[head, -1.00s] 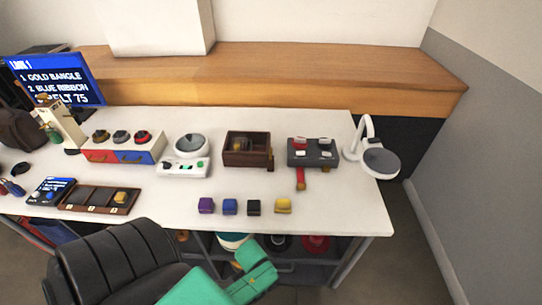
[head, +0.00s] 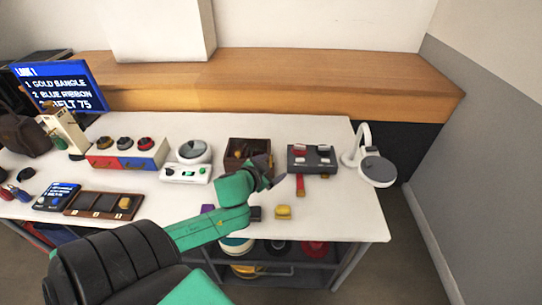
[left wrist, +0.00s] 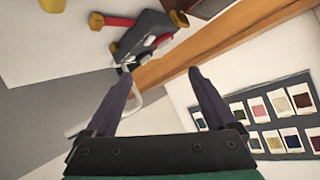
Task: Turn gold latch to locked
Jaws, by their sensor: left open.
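A gold-topped round knob (head: 102,143) sits at the left of a row of knobs on a white unit (head: 160,151) with red and blue fronts. It is the likeliest gold latch, but its setting is too small to read. My left gripper (head: 272,170) is well to the right of it, above the table, at the front right of a brown wooden box (head: 234,144). In the left wrist view the two dark fingers of the left gripper (left wrist: 160,82) are apart with nothing between them. The right gripper is not in view.
A white dial unit (head: 171,173) stands between knobs and box.

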